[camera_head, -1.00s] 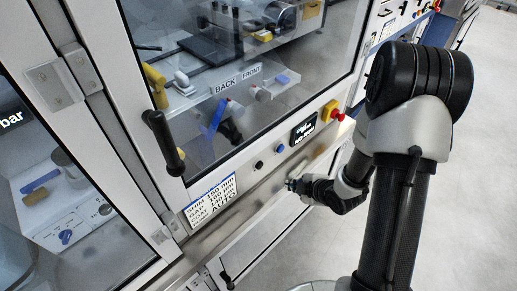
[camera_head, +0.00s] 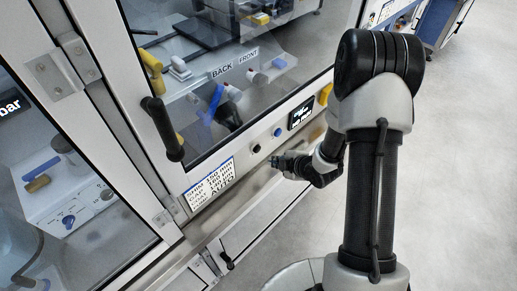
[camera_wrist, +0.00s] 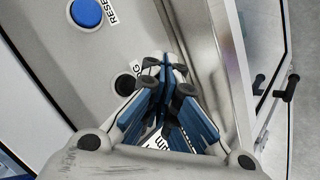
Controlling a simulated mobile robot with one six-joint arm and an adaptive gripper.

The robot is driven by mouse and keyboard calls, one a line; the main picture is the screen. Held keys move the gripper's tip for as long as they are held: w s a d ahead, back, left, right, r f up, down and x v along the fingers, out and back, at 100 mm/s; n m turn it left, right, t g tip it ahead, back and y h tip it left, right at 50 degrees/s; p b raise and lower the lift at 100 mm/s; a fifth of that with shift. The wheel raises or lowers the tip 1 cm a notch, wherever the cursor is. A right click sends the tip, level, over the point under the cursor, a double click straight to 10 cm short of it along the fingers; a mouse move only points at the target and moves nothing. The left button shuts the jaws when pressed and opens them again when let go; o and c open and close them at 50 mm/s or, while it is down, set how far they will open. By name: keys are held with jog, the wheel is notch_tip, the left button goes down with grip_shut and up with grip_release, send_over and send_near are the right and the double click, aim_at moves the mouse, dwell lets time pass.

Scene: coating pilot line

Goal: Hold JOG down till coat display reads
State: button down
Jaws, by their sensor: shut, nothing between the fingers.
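The JOG button (camera_head: 256,148) is a round black button on the pale panel strip below the cabinet window. In the wrist view the black button (camera_wrist: 125,84) sits just left of my fingertips, with its label partly covered by them. My gripper (camera_head: 275,162) is shut and empty, its tips to the lower right of the button; the fingers also fill the middle of the wrist view (camera_wrist: 168,62). I see no finger on the button. The dark coat display (camera_head: 301,114) is lit at the right, its text too small to read.
The blue RESET button (camera_head: 278,132) lies between JOG and the display. A yellow emergency-stop housing (camera_head: 325,93) is partly behind my arm. A settings card (camera_head: 210,185) is on the left, below the black door handle (camera_head: 161,128). The floor at right is clear.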

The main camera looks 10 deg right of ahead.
jog(key=shift+w+a+b, duration=0.15)
jog(key=shift+w+a, duration=0.4)
jog(key=shift+w, duration=0.2)
jog(key=shift+w+a+b, duration=0.15)
jog(key=shift+w+a, duration=0.4)
jog(key=shift+w, duration=0.15)
jog(key=shift+w, duration=0.1)
dwell(0.4)
jog(key=shift+w+a, duration=0.2)
jog(key=shift+w, duration=0.05)
jog(key=shift+w+a+b, duration=0.3)
jog(key=shift+w+b, duration=0.1)
dwell(1.7)
jog(key=shift+s, duration=0.1)
dwell(2.1)
jog(key=shift+s+d+b, duration=0.3)
jog(key=shift+s+d, duration=0.2)
jog(key=shift+s, duration=0.15)
jog(key=shift+s+d+b, duration=0.25)
jog(key=shift+s+d, duration=0.5)
jog(key=shift+s, duration=0.3)
jog(key=shift+s+d+b, duration=0.25)
jog(key=shift+s+d, duration=0.5)
jog(key=shift+s, duration=0.25)
